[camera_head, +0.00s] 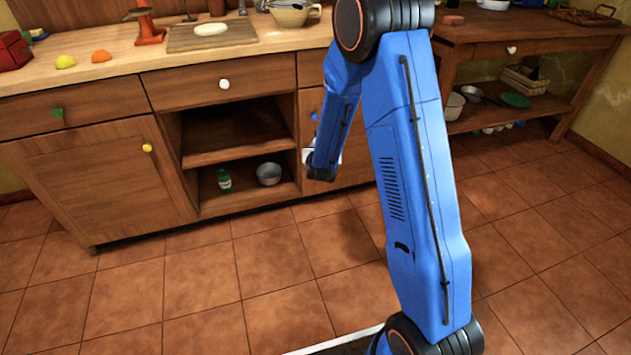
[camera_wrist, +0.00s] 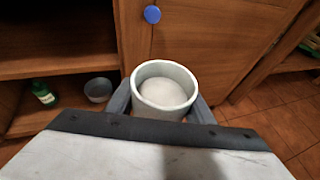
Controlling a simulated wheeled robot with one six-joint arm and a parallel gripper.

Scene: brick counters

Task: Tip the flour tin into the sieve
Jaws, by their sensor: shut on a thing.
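My gripper (camera_wrist: 161,103) is shut on a pale round tin, the flour tin (camera_wrist: 164,111), with one finger on each side of it. The tin looks upright, its open top toward the wrist camera, with white flour (camera_wrist: 162,92) inside. In the head view my blue arm reaches down in front of the counter, and the gripper and tin are mostly hidden behind it. A beige bowl (camera_head: 291,17) stands at the back of the counter. I cannot tell whether the sieve is on it.
The wooden counter (camera_head: 120,58) holds a board (camera_head: 240,34) with a pale disc, an orange stand (camera_head: 148,30) and a red box (camera_head: 14,52). Below, an open shelf holds a green bottle (camera_head: 224,179) and a metal bowl (camera_head: 269,174). A second table (camera_head: 480,32) stands right.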

